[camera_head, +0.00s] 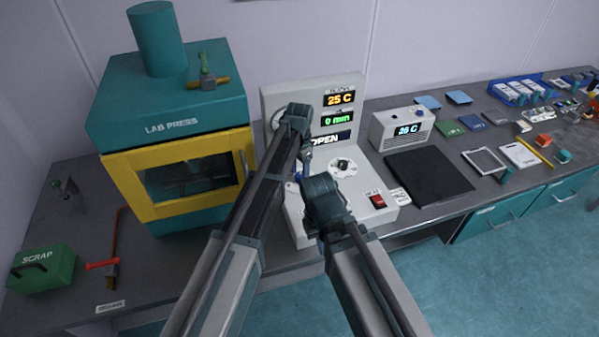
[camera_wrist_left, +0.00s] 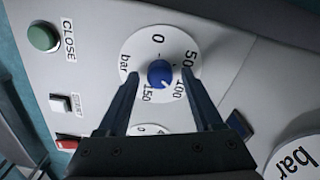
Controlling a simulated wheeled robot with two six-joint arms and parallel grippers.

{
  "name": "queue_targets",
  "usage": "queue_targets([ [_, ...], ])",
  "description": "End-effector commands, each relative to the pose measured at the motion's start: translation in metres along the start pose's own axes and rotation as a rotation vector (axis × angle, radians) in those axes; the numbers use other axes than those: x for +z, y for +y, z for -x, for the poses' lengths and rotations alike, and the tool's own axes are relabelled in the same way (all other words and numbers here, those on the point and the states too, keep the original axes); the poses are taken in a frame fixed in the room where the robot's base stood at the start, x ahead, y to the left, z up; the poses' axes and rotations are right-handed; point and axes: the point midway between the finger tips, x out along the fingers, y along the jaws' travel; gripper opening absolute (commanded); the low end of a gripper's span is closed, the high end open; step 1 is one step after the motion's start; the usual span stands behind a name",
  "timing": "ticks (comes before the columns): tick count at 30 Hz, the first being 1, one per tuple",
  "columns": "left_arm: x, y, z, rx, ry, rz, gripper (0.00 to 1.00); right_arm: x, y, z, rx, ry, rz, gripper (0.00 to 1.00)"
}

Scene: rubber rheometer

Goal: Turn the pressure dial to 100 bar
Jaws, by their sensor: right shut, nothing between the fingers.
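The pressure dial is a white disc (camera_wrist_left: 137,52) marked 0, 50, 100, 150 and bar, with a blue knob (camera_wrist_left: 161,74) at its middle, in the left wrist view. A small pale mark shows on the knob's lower right side, towards the 100 and 150 figures; its exact reading is unclear. My left gripper (camera_wrist_left: 160,77) is open, one finger on each side of the knob, with gaps visible. In the head view my left gripper (camera_head: 304,165) is over the press console (camera_head: 300,222), and the arms mostly hide this dial. My right gripper (camera_head: 318,232) is shut and empty, low over the console's front.
A second dial with a black knob (camera_head: 343,165) is right of my arms. The lab press (camera_head: 175,130) stands left.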

Motion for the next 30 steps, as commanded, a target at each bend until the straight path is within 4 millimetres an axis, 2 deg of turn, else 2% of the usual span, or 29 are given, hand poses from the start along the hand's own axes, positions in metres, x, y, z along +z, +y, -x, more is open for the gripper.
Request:
queue_targets([
  [10,0.0,0.0,0.001,0.0,0.0,0.0,0.7,0.0,0.0,0.001,0.0,0.0,0.0,0.0],
  [16,0.0,0.0,0.011,0.0,0.0,0.001,0.7,0.001,0.001,0.011,0.0,0.0,0.0,0.0],
  [23,0.0,0.0,0.038,0.0,0.0,0.0,0.7,0.002,0.004,0.038,0.0,0.0,0.001,0.0],
  [30,0.0,0.0,0.075,0.0,0.0,0.0,0.7,0.004,0.007,0.075,0.0,0.0,0.001,0.0],
])
